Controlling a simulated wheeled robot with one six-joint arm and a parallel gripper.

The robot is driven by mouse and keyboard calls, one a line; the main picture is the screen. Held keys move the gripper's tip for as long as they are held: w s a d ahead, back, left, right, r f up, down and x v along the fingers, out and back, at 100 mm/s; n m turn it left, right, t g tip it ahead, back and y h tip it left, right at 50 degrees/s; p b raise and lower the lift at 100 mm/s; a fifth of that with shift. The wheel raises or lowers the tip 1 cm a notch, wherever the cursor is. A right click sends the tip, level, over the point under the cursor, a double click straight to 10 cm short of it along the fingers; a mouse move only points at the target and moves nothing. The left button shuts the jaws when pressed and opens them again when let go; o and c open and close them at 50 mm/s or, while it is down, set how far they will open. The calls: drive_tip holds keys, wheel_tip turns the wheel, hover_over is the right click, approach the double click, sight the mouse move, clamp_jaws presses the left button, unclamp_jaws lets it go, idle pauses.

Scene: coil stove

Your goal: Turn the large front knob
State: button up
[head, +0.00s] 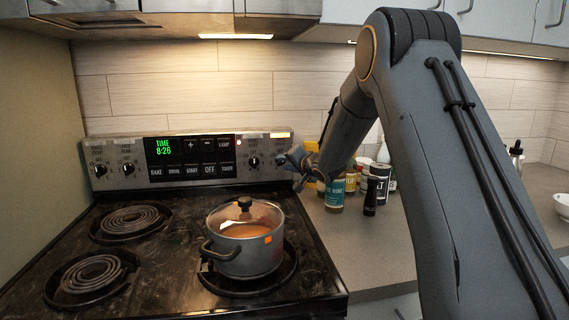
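The stove's back panel carries small dark round knobs: two at the left, an outer left knob (100,170) and an inner left knob (128,168), and one right knob (253,162) beside the display. My gripper (284,160) is at the right end of this panel, just right of that knob. It covers the spot where a further knob may sit. Its fingers are small and dark here, and I cannot tell if they are open, shut or touching a knob. The labels are too small to show which knob is the large front one.
A lidded steel pot (245,250) stands on the front right coil. The left coils, back (130,220) and front (90,275), are bare. Bottles, among them a teal-labelled bottle (335,195) and a dark grinder (371,198), stand on the counter right of the stove, near my arm.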

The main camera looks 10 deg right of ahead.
drive_tip(key=shift+x, duration=0.75)
clamp_jaws()
